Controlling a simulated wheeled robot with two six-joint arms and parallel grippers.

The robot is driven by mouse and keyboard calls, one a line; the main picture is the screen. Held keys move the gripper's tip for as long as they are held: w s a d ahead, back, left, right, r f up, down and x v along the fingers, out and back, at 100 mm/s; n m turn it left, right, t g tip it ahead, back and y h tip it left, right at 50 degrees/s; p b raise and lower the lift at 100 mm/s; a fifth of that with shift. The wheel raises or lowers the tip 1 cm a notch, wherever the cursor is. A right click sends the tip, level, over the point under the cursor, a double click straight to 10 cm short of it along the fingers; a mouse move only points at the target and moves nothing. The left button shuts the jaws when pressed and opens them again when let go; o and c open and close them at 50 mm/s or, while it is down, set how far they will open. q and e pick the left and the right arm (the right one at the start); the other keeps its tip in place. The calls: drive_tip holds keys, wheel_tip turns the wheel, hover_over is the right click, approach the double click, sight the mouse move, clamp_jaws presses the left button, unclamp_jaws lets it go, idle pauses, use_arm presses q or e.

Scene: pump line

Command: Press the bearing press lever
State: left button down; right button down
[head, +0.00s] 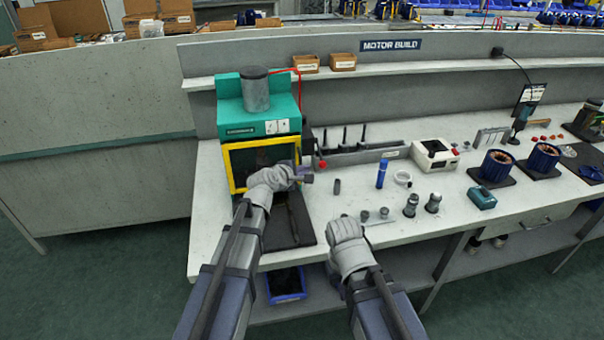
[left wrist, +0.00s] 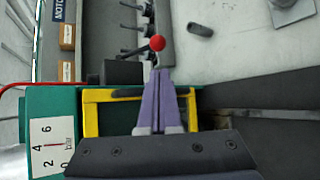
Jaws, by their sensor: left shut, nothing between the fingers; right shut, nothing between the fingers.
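The bearing press (head: 258,127) is a green machine with a yellow-framed opening, at the left end of the bench. Its lever, ending in a red ball knob (head: 322,164), sticks out on the right side. In the left wrist view the red knob (left wrist: 157,43) shows just beyond my fingertips. My left gripper (head: 306,178) is shut and empty, in front of the press and close to the knob; I cannot tell whether it touches. The left wrist view shows its two purple fingers (left wrist: 160,72) together. My right gripper (head: 346,224) is shut and empty, lower, over the bench's front edge.
A grey rack (head: 365,155) with upright pins stands right of the press. A blue marker-like cylinder (head: 381,174) and several small grey parts lie on the bench. A white box (head: 434,155) and blue motor housings (head: 496,166) are farther right. A blue bin (head: 287,283) sits below.

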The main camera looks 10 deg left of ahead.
use_arm(q)
drive_tip(key=b+x, duration=0.2)
drive_tip(key=x, duration=0.4)
drive_tip(key=shift+w+d+f, duration=0.15)
drive_tip(key=shift+w, duration=0.2)
drive_tip(key=n+g+h+p, duration=0.1)
drive_tip(key=n+g+p, duration=0.2)
drive_tip(key=g+p, duration=0.75)
approach(320, 153)
drive_tip(key=s+d+f+t+p, duration=0.3)
drive_tip(key=s+f+t, duration=0.1)
drive_tip(key=shift+d+f, duration=0.1)
drive_tip(key=shift+d, duration=0.1)
drive_tip(key=shift+w, duration=0.1)
drive_tip(key=shift+r+p, duration=0.8)
drive_tip(key=shift+p, duration=0.1)
